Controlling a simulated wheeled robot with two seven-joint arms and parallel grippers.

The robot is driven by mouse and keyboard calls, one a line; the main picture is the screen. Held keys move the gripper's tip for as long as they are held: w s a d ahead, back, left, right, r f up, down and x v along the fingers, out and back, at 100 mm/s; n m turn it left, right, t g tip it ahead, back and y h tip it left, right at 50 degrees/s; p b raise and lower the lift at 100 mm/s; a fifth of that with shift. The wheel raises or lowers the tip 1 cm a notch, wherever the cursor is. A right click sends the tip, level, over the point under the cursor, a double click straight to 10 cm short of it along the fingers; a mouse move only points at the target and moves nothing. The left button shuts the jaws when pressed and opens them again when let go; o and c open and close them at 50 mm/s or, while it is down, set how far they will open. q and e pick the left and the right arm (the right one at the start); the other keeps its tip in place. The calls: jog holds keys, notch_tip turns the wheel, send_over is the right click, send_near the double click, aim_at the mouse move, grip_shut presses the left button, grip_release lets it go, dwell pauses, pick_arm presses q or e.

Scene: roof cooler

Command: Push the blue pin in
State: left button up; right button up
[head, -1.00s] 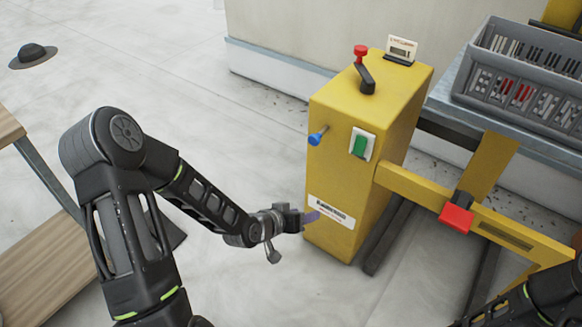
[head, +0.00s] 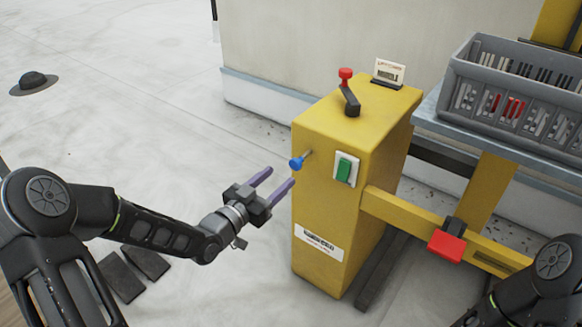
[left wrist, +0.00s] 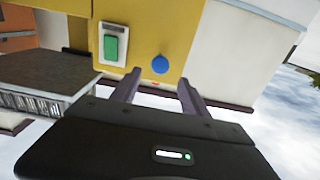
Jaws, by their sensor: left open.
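The blue pin (head: 296,163) sticks out of the left face of the yellow cabinet (head: 325,205), with a bare length of its shaft showing between head and cabinet. My left gripper (head: 277,181) is open and empty, its purple fingers pointing at the pin from just in front of and below it. In the left wrist view the round blue pin head (left wrist: 160,64) lies ahead, between and beyond the two fingertips (left wrist: 158,82). I see no contact between fingers and pin. My right arm shows at the lower right edge, but its gripper is out of view.
A green switch (head: 345,169) is on the cabinet beside the pin. A yellow rail with a red block (head: 446,245) runs right, below a grey crate (head: 470,60).

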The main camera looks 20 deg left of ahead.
aim_at(293, 165)
pick_arm(q)
jog(key=b+x, duration=0.1)
jog(key=x, duration=0.5)
jog(key=shift+w+d, duration=0.1)
jog(key=shift+w, duration=0.25)
jog(key=shift+c, duration=0.4)
grip_shut()
dwell(0.7)
